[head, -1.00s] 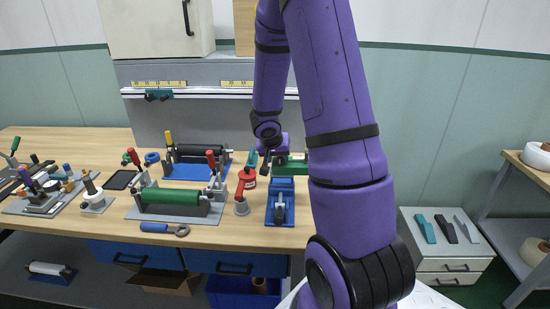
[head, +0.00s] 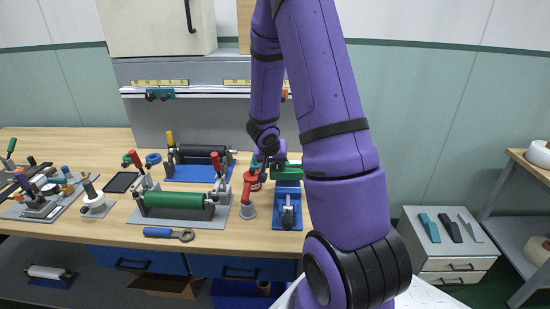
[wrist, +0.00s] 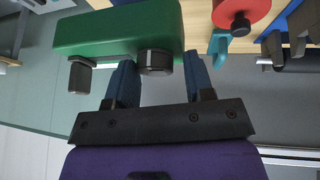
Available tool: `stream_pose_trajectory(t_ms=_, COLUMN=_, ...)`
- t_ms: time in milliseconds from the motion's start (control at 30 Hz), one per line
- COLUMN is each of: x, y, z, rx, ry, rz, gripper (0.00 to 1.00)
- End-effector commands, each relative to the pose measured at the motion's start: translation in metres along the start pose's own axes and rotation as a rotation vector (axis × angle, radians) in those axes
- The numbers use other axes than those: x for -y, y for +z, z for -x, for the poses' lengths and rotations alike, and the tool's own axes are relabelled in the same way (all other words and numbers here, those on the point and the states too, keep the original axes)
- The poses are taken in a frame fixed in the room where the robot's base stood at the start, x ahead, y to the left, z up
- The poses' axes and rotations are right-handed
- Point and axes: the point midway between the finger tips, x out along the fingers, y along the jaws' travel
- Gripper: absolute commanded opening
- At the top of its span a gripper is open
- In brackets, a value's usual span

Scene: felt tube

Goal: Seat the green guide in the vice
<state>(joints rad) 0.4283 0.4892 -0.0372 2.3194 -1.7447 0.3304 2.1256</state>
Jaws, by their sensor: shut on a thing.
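The green guide is a green block with dark knobs. It shows large in the wrist view (wrist: 115,30) and small in the head view (head: 291,172). My gripper (wrist: 160,70) is shut on the guide, its two blue fingers on either side of a dark knob. In the head view my gripper (head: 268,163) is left of the guide. The blue vice (head: 287,217) stands at the right end of the bench, with the guide just above or at its rear part. I cannot tell whether they touch. The contact area is hidden by the guide and my arm.
A green roller on a grey stand (head: 173,217) and a wrench with a blue handle (head: 160,232) lie further left. The bench front edge is near.

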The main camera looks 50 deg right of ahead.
Motion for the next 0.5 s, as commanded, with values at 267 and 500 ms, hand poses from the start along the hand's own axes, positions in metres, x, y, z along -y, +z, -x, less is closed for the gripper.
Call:
stream_pose_trajectory(t_ms=267, x=0.002, y=0.008, z=-0.015, rx=0.001, ry=0.002, rz=0.000, gripper=0.00)
stream_pose_trajectory(t_ms=500, x=0.004, y=0.014, z=-0.027, rx=0.001, ry=0.000, rz=0.001, gripper=0.00)
